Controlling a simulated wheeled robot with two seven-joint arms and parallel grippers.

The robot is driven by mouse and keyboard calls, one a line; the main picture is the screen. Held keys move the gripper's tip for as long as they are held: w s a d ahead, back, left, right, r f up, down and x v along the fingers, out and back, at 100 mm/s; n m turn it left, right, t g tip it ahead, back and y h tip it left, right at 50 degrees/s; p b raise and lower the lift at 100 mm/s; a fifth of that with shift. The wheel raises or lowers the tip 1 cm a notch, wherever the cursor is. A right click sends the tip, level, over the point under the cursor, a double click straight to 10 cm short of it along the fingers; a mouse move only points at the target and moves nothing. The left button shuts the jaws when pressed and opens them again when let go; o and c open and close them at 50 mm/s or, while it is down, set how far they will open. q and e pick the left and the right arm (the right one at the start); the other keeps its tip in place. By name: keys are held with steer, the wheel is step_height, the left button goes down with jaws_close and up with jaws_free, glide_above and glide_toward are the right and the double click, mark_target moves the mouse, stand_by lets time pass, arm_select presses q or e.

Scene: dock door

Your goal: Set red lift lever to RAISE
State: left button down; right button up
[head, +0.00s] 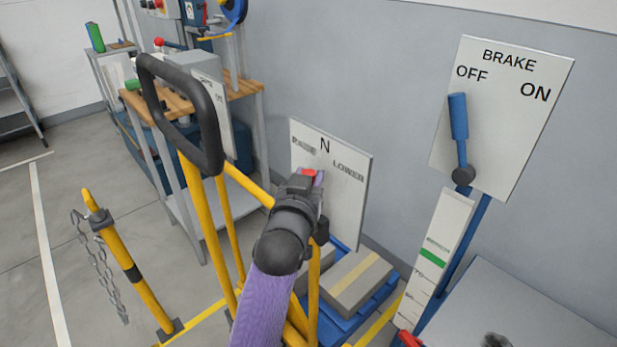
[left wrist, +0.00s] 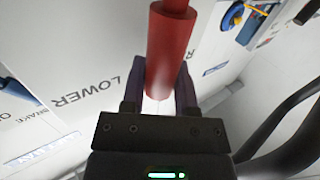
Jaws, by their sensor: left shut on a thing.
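The red lift lever (head: 309,172) shows only as a small red bit in the head view, in front of a white plate (head: 345,205) marked RAISE, N and LOWER. Its tip lies below the N, between the two words; my gripper hides the rest, so I cannot tell its exact setting. In the left wrist view the red handle (left wrist: 170,50) runs between the two fingers. My left gripper (head: 312,180) is shut on this handle. My right gripper is not in view.
A yellow frame with a black loop handle (head: 212,125) stands just left of my left arm. A brake plate (head: 505,115) with a blue lever (head: 458,117) is at right. A box (head: 355,283) sits low behind. A yellow post (head: 125,262) with chain stands left.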

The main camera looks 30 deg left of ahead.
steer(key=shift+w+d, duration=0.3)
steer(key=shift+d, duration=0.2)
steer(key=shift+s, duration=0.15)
